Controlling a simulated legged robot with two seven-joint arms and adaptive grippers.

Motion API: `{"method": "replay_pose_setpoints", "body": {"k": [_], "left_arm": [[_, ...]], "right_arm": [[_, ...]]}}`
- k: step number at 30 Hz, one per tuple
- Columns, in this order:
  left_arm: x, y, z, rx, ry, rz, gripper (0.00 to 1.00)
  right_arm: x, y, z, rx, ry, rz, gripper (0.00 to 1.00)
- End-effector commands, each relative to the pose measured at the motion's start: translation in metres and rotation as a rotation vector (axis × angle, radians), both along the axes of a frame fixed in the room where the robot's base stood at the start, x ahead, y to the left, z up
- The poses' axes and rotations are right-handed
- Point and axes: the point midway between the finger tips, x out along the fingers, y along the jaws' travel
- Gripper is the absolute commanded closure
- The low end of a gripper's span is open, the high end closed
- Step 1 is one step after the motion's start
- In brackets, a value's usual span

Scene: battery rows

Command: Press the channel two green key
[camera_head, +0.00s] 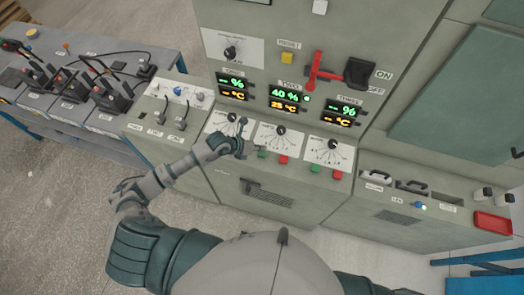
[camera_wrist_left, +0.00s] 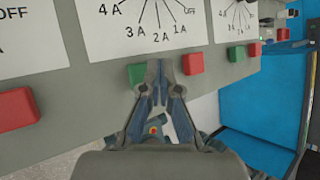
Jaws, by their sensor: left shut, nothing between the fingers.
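The channel two green key (camera_head: 262,154) is on the console's sloped panel edge below the middle dial (camera_head: 281,130), with the channel two red key (camera_head: 283,159) to its right. My left gripper (camera_head: 241,150) is shut and empty, close to the panel, left of the green key in the head view. In the left wrist view, the shut fingertips (camera_wrist_left: 157,68) overlap the right edge of the green key (camera_wrist_left: 137,74), left of the red key (camera_wrist_left: 192,63). I cannot tell whether they touch. My right gripper is not in view.
Another green key (camera_head: 315,168) and red key (camera_head: 337,174) lie to the right. Another red key (camera_wrist_left: 17,108) shows at far left in the wrist view. The middle display (camera_head: 284,99) reads 40 %. A red lever (camera_head: 317,74) stands out above.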

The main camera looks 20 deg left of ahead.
Motion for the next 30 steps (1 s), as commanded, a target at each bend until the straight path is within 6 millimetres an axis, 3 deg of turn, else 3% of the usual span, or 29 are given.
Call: {"method": "replay_pose_setpoints", "body": {"k": [8, 23, 30], "left_arm": [[0.000, 0.000, 0.001, 0.000, 0.000, 0.000, 1.00], [0.000, 0.000, 0.047, -0.001, 0.000, -0.001, 1.00], [0.000, 0.000, 0.049, -0.001, 0.000, -0.001, 1.00]], "right_arm": [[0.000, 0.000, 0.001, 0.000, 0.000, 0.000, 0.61], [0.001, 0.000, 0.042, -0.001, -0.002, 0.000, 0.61], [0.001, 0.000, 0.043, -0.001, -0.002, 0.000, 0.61]]}}
